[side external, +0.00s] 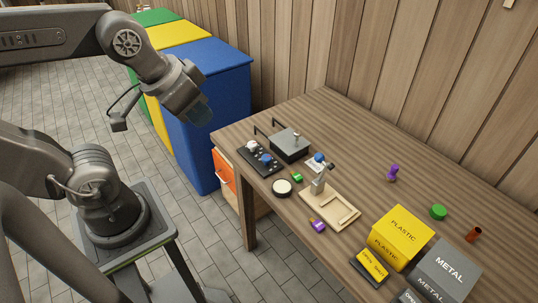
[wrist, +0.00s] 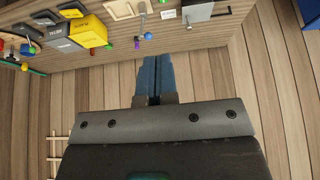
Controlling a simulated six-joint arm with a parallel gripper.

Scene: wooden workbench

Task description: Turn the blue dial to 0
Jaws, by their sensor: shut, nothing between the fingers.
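The blue dial (side external: 266,160) sits on a black control panel (side external: 256,168) near the bench's left end in the side external view. A white knob (side external: 252,146) is beside it on the same panel. The dial's markings are too small to read. My gripper (side external: 203,116) is raised in front of the blue bin, left of the bench and well apart from the dial. In the wrist view my gripper's blue fingers (wrist: 153,77) are together and empty, with wood planks behind them. I cannot make out the dial in the wrist view.
A grey box with handles (side external: 290,145) stands right behind the panel. A wooden stand with a metal post (side external: 330,206), a round white-topped object (side external: 282,187) and small coloured items are nearby. Yellow (side external: 398,236) and grey (side external: 447,269) bins stand further right. A blue bin (side external: 222,80) is left.

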